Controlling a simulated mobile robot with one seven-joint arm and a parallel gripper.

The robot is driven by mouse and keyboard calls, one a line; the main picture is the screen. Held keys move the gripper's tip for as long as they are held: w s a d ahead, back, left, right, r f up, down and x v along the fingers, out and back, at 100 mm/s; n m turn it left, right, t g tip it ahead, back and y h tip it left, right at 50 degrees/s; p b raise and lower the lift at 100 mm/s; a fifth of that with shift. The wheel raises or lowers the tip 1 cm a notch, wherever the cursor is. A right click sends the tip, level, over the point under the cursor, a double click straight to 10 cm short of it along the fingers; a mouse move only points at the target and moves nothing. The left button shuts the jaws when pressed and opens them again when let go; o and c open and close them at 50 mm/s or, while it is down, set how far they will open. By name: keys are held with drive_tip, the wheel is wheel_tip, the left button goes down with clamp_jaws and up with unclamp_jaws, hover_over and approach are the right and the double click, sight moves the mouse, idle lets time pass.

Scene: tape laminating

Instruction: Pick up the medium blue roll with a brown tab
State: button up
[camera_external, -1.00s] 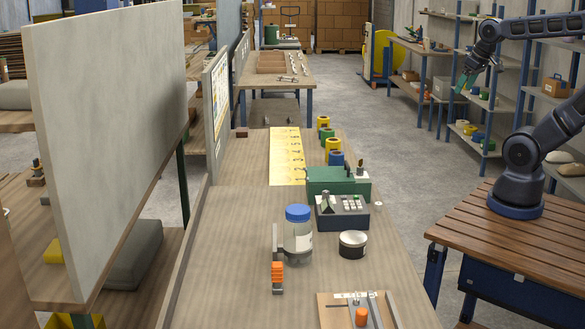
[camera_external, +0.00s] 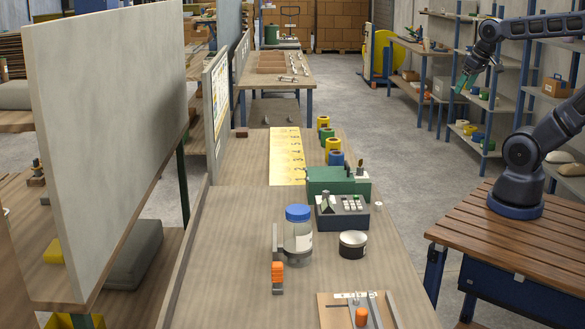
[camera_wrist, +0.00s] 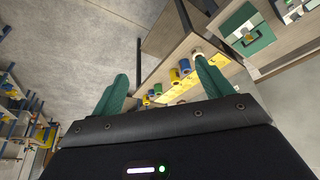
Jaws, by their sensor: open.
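A blue roll (camera_external: 336,158) stands on the long wooden bench, at the near end of a row of rolls and just behind a green machine that hides its lower part. Its tab is too small to make out. In the wrist view, a blue roll (camera_wrist: 174,76) shows in a row with yellow ones; I cannot tell whether it is the same one. My gripper (camera_external: 462,82) is held high at the right, well away from the bench. Its green fingers are open and empty in the wrist view (camera_wrist: 161,66).
Yellow rolls (camera_external: 333,146) and a green roll (camera_external: 327,136) stand behind the blue one. A yellow numbered sheet (camera_external: 287,160) lies left of them.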

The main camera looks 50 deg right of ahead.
drive_tip(key=shift+o, duration=0.5)
drive_tip(key=n+g, duration=0.5)
drive_tip(key=n, duration=0.2)
hover_over(335, 163)
drive_tip(key=w+d, duration=0.2)
drive_tip(key=d, duration=0.1)
wheel_tip(335, 163, down, 28)
drive_tip(key=shift+a+f, duration=0.15)
drive_tip(key=shift+f, duration=2.6)
drive_tip(key=shift+a+f, duration=0.15)
drive_tip(key=shift+f, duration=2.6)
